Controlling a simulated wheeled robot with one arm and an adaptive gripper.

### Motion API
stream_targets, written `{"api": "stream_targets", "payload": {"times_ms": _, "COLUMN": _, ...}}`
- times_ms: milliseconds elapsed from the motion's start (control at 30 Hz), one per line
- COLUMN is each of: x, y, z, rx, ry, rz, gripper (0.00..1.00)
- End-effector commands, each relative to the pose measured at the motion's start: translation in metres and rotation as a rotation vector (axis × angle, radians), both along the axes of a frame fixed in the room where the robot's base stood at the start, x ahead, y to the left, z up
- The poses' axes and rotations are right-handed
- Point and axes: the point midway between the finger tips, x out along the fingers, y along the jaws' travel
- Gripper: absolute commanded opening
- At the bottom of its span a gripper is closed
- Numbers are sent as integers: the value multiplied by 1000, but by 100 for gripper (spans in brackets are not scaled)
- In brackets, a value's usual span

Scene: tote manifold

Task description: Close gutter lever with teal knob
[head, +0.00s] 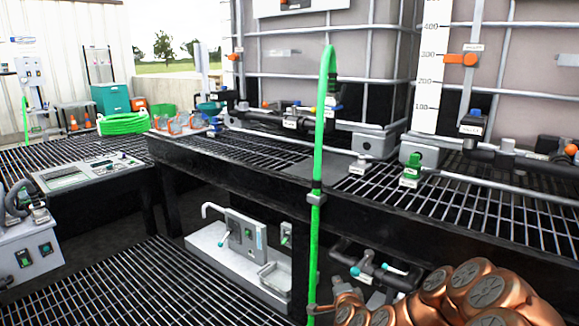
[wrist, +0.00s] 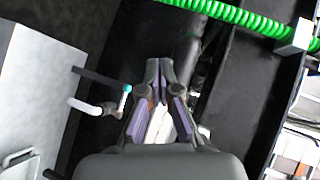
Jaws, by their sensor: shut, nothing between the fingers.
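In the head view, a teal knob (head: 355,271) and a second teal knob (head: 385,266) show on dark piping under the grating. The second is at the end of a white lever (head: 398,271). Another small teal knob (head: 222,243) is on the grey sink unit. In the wrist view, a teal knob (wrist: 127,89) shows left of my gripper (wrist: 158,66), beside a white curved piece (wrist: 85,108). I cannot tell which head-view knob it matches. My gripper is shut and empty, apart from the knob. I cannot make out its fingertips in the head view.
A green hose (head: 318,190) hangs vertically in front of the black bench frame (head: 255,164); a ridged green hose (wrist: 225,12) crosses the top of the wrist view. The sink unit (head: 245,232) stands below the bench. A dark panel (wrist: 108,30) lies beyond my fingers.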

Motion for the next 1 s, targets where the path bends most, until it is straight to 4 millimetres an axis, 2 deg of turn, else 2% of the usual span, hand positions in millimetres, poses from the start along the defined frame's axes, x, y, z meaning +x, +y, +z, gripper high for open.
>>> {"api": "stream_targets", "payload": {"times_ms": 33, "x": -3, "y": 10, "z": 29, "rx": -18, "ry": 15, "rz": 46, "gripper": 0}}
{"api": "stream_targets", "payload": {"times_ms": 100, "x": -11, "y": 27, "z": 55, "rx": -52, "ry": 47, "rz": 125, "gripper": 0}}
{"api": "stream_targets", "payload": {"times_ms": 300, "x": -48, "y": 66, "z": 119, "rx": -170, "ry": 153, "rz": 347, "gripper": 0}}
{"api": "stream_targets", "payload": {"times_ms": 500, "x": -99, "y": 85, "z": 178, "rx": -312, "ry": 264, "rz": 546, "gripper": 0}}
{"api": "stream_targets", "payload": {"times_ms": 733, "x": -172, "y": 84, "z": 238, "rx": -481, "ry": 414, "rz": 744, "gripper": 0}}
{"api": "stream_targets", "payload": {"times_ms": 1000, "x": -267, "y": 55, "z": 306, "rx": -662, "ry": 620, "rz": 925, "gripper": 0}}
